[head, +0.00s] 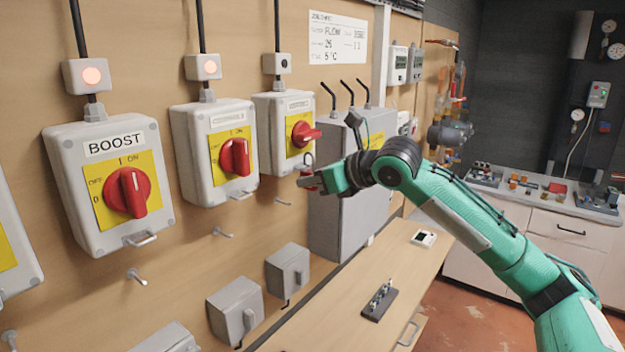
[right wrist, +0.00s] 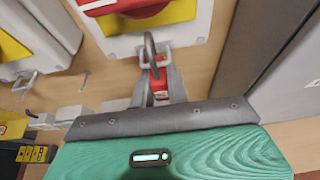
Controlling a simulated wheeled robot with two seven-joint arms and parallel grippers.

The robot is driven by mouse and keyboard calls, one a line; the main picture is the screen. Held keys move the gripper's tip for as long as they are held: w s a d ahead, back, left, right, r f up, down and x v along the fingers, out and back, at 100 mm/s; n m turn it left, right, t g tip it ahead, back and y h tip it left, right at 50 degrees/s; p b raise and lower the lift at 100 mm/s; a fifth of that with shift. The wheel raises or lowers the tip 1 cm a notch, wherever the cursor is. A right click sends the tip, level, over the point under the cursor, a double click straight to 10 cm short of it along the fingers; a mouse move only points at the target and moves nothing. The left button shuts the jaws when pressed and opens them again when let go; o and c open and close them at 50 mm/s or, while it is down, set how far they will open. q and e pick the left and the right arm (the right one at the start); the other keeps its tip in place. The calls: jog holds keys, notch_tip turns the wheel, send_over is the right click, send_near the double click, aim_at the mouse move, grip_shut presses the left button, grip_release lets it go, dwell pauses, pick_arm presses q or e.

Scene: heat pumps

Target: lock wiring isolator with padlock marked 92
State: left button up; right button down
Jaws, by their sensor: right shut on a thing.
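My right gripper (head: 308,180) is shut on a small red padlock (right wrist: 160,88), just below the rightmost isolator (head: 270,140) of the row. The padlock's grey shackle (right wrist: 150,48) stands up at the metal hasp (right wrist: 168,48) on the isolator's lower edge. I cannot tell whether it passes through the hasp or is closed. No number on the padlock is readable. The isolator's red knob (head: 304,134) has its handle lying sideways, and its lamp (head: 277,63) is dark. Its name label (head: 299,105) is too small to read. My left gripper is not in view.
The BOOST isolator (head: 110,185) and the middle isolator (head: 215,150) have lit lamps and upright knobs. A grey box (head: 335,215) stands close right of the gripper. Pegs (head: 137,277) stick out of the board below. The bench (head: 345,310) holds a small dark rack (head: 379,303).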

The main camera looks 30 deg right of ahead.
jog(key=shift+p, duration=0.4)
dwell(0.3)
jog(key=shift+f+b, duration=0.6)
jog(key=shift+f, duration=0.65)
dwell(0.5)
jog(key=c, duration=1.3)
grip_release()
jog(key=shift+s, duration=0.1)
jog(key=b+v, duration=0.5)
jog(key=v, duration=0.8)
jog(key=shift+s+d, duration=0.2)
jog(key=shift+d, duration=0.05)
jog(key=shift+r, duration=0.15)
